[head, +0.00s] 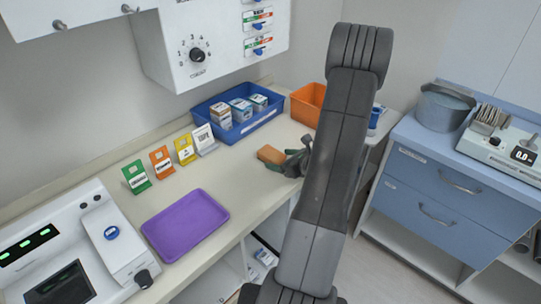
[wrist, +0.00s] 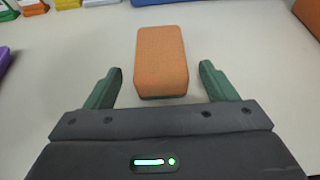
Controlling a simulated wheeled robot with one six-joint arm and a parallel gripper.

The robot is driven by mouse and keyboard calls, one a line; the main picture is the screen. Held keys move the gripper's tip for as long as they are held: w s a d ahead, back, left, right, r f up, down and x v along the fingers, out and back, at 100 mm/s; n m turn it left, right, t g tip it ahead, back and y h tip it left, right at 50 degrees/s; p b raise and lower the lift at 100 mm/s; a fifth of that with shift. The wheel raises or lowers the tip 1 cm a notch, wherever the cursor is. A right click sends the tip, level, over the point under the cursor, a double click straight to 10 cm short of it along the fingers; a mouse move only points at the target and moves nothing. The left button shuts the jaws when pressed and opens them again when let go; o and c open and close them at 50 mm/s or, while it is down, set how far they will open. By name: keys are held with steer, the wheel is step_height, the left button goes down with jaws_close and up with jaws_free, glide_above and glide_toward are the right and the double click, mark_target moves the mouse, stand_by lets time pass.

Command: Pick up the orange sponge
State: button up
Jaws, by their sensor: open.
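The orange sponge (head: 270,154) lies flat on the beige counter, right of its middle in the head view. In the wrist view the sponge (wrist: 161,62) is straight ahead, with its near end just between the green fingertips. My gripper (wrist: 157,78) is open, with one finger to each side of the sponge and a gap on both sides. In the head view my gripper (head: 290,158) is at the right of the sponge, partly hidden behind my arm.
A purple tray (head: 186,224) lies at the front of the counter (head: 243,185). A blue bin (head: 237,128) with boxes and an orange bin (head: 308,104) stand at the back. Several coloured cards (head: 161,161) stand along the wall side. The counter around the sponge is clear.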

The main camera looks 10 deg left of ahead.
mark_target(277, 157)
steer(key=shift+x, duration=1.25)
steer(key=shift+d, duration=0.1)
steer(key=c, duration=1)
steer(key=shift+r, duration=0.1)
steer(key=shift+c, duration=0.2)
steer(key=shift+r+b, duration=0.3)
steer(key=shift+r, duration=4.6)
steer(key=o, duration=0.3)
steer(key=shift+c, duration=1.3)
